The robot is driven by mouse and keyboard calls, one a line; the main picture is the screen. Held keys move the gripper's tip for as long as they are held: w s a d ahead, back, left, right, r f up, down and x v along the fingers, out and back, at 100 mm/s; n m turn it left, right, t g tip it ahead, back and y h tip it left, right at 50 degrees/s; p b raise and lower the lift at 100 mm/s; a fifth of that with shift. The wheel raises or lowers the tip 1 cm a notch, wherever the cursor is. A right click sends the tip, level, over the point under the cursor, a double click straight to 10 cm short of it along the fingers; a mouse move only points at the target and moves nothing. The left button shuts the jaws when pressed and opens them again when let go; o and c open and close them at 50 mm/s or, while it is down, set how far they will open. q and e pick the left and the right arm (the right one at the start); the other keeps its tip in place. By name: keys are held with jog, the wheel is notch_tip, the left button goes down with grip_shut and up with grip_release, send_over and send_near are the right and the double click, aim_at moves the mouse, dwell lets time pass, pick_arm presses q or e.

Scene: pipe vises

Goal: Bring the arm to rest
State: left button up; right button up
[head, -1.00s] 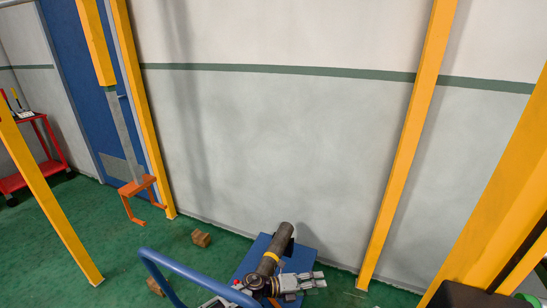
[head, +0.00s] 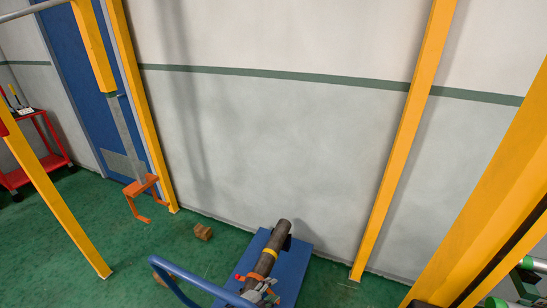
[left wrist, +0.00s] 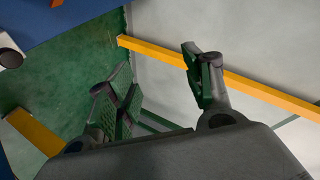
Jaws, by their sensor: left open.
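My right gripper is not in view.
A blue handle rail (head: 170,270) rises left of the pipe. Yellow posts stand around, one (head: 395,160) against the pale wall. A wooden block (head: 203,232) lies on the green floor. Green-and-grey parts (head: 528,282) fill the lower right corner.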

pick_arm(q)
jog(key=s+a+f+n+g+y+p, duration=0.25)
jog(key=s+a+f+n+p, duration=0.2)
jog(key=s+a, duration=0.4)
jog(key=s+a+f+n+g+y+p, duration=0.1)
jog(key=s+a+f+n+y+p, duration=0.3)
jog(key=s+a+f+n, duration=0.45)
jog(key=s+a+n+g+y+p, duration=0.1)
jog(key=s+a+n+g+p, duration=0.1)
jog(key=s, duration=1.3)
jog(key=s+a+r+n+g+y+p, duration=0.1)
jog(key=s+a+n+g+p, duration=0.2)
jog(key=s, duration=1.2)
jog(key=shift+s+a+p, duration=0.3)
jog(key=shift+a+p, duration=0.7)
jog(key=shift+a, duration=0.05)
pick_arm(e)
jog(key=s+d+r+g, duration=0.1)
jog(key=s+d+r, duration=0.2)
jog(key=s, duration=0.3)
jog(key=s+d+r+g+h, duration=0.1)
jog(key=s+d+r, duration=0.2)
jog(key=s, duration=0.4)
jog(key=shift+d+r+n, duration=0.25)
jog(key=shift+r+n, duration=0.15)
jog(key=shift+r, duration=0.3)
pick_arm(q)
jog(key=shift+g+y, duration=0.25)
